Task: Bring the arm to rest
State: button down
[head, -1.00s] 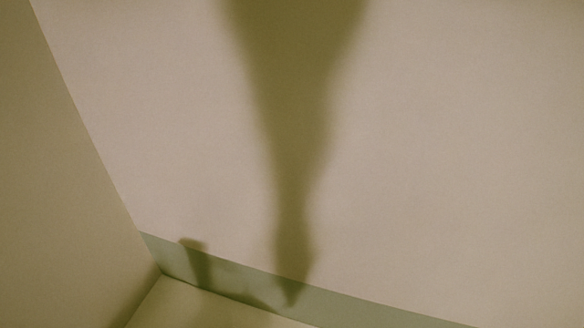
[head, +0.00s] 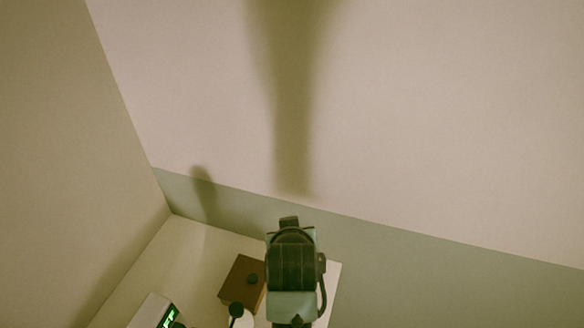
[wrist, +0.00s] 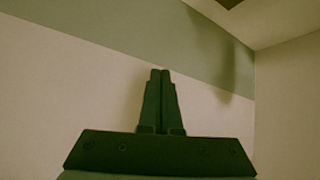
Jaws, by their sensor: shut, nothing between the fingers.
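My gripper (wrist: 160,75) shows in the wrist view with its two dark fingers together and nothing between them. The fingers are in front of a pale wall (wrist: 60,80) and touch nothing that I can see. In the head view my arm (head: 291,268) stands at the lower middle, above a pale counter. I cannot make out the fingers there.
A brown block (head: 239,277) with a dark knob lies on the pale counter (head: 190,245), left of my arm. A white device (head: 152,310) with a green display is at the bottom edge. A dark-topped item (head: 236,310) stands beside it. Walls meet at the left.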

notch_tip(320, 180, up, 26)
jog(key=w+t+b, duration=0.1)
jog(key=t+b, duration=0.4)
jog(key=t, duration=0.5)
jog(key=s+r+m+t+b, duration=0.1)
jog(key=s+r+t+b, duration=0.2)
jog(key=s+r+t, duration=0.5)
jog(key=s+r, duration=0.8)
jog(key=r, duration=0.2)
jog(key=shift+r+m, duration=0.3)
jog(key=shift+r, duration=0.05)
